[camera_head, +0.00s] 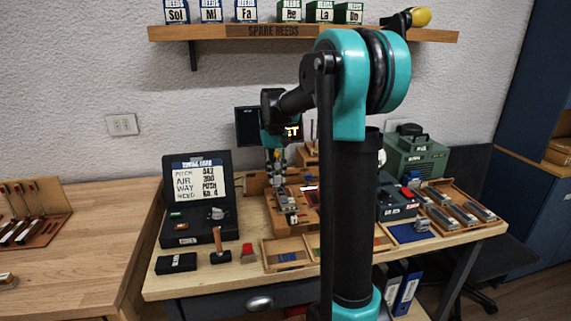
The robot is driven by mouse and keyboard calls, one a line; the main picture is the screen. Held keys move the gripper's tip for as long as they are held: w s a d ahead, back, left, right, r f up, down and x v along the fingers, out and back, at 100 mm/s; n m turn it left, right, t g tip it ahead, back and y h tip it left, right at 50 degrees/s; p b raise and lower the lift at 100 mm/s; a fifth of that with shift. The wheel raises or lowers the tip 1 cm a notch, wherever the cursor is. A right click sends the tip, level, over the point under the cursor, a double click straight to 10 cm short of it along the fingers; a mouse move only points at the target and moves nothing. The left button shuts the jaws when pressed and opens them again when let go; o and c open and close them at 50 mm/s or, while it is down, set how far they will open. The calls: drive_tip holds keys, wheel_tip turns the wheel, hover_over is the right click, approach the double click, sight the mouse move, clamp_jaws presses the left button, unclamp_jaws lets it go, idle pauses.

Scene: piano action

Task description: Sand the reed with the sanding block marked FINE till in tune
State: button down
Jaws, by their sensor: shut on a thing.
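My gripper (277,172) points down over the wooden work fixture (273,213) in the middle of the bench. It is shut on a small block (285,199), whose marking is too small to read. The reed cannot be made out clearly; the gripper and block cover part of the fixture. A card (199,180) in the black case at left carries pitch, air, way and reed lines. A shallow wooden tray (268,262) in front has coloured compartments, partly hidden by my arm.
A hammer-like tool (218,240), a black box (176,263) and a red piece (247,251) lie at front left. A blue mat (405,235), a rack of several pieces (462,212) and a green machine (416,158) stand right. A shelf (215,32) is above.

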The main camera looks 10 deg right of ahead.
drive_tip(key=shift+r, duration=2.15)
idle(0.4)
